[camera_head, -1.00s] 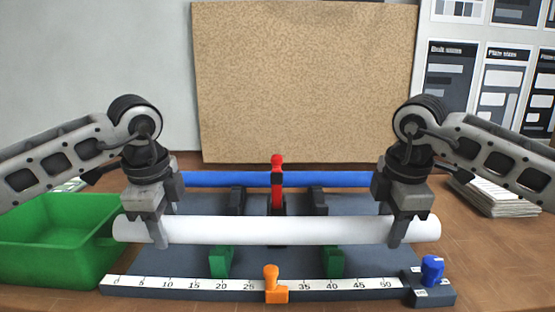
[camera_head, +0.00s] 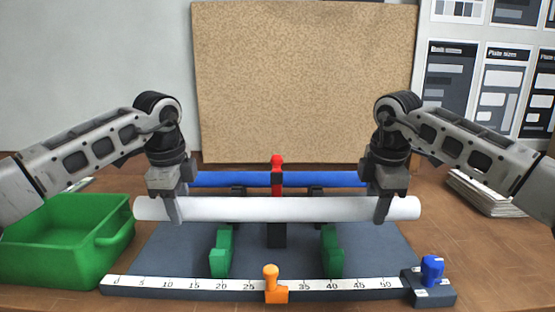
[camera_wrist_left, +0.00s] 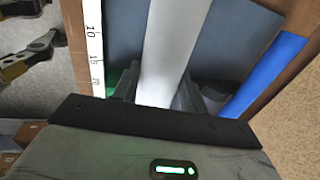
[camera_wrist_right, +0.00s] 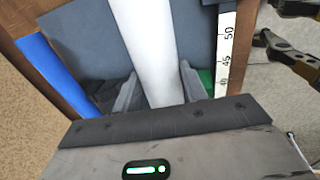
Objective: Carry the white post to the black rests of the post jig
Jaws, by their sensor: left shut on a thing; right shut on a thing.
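The white post (camera_head: 280,209) spans level between my two grippers, above the jig base (camera_head: 180,252). My left gripper (camera_head: 176,208) is shut on its left part, and my right gripper (camera_head: 384,208) is shut on its right part. The post also runs between the fingers in the left wrist view (camera_wrist_left: 172,45) and the right wrist view (camera_wrist_right: 148,50). The black rests show only as small tops, left (camera_head: 238,190) and right (camera_head: 317,190), just behind the post's upper edge; the post hides the rest of them.
A blue bar (camera_head: 225,180) with a red-topped clamp (camera_head: 277,164) lies behind the post. Green rests (camera_head: 221,254) and (camera_head: 332,252) stand in front. A ruler (camera_head: 195,285) with an orange stop (camera_head: 272,284) edges the front. A green bin (camera_head: 60,262) is left.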

